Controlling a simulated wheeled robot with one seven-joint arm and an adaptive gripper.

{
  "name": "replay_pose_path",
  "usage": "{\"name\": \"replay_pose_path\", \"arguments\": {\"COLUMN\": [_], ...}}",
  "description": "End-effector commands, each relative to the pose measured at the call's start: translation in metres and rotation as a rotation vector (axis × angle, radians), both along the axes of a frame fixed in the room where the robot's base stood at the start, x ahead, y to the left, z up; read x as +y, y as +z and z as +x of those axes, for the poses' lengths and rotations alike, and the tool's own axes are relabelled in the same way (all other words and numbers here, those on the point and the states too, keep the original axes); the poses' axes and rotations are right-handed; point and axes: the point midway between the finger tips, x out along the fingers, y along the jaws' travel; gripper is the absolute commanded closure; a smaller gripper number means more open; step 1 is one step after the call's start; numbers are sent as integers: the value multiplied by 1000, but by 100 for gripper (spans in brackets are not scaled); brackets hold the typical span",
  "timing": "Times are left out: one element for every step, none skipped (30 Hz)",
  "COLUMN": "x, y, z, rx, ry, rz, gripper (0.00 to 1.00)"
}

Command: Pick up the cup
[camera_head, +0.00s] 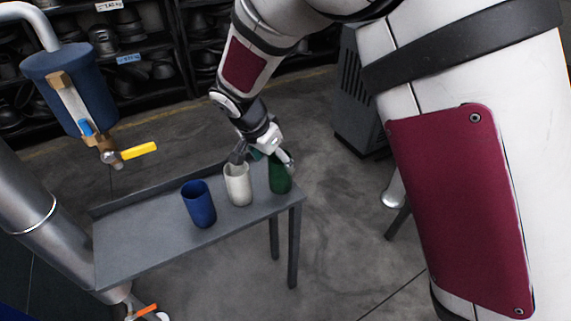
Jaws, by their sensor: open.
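Three cups stand in a row on a small grey table (140,236). The blue cup (199,206) is on the left, the white cup (238,187) in the middle and the green cup (280,178) on the right. My gripper (262,160) is open above and behind the white and green cups. One finger shows by the rim of the white cup, the other in front of the upper part of the green cup. I cannot tell whether either finger touches a cup. A small teal patch shows between the fingers; I cannot tell what it is.
A blue tank (70,86) with a brass valve and yellow handle (139,150) hangs at the left, near metal pipes (38,203). Shelves with dark hat forms (103,38) stand at the back. A grey vented cabinet (356,95) is behind the arm. The table's left part is clear.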

Motion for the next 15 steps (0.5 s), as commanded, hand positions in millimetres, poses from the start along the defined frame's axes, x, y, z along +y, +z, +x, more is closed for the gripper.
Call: {"name": "replay_pose_path", "arguments": {"x": [-2,-3,-4,-5,-6,-6,-6,-6,-7,-7,-7,-8,-8,-9,-9], "y": [-10,-13,-18,-21,-23,-25,-26,-27,-28,-29,-31,-34,-37,-40,-46], "z": [3,4,6,7,7,8,9,9,9,10,10,10,11,12,13], "rx": [2,1,2,2,1,1,0,0,0,0,1,1,1,2,3], "ry": [-1,0,1,0,0,1,1,1,1,1,0,0,0,-1,0], "rz": [-1,0,-1,-1,-2,-1,0,0,0,0,1,1,0,-1,-2], "gripper": [29,29,29,29,29,29,29,29,29,29,29,29,29,29,29]}}
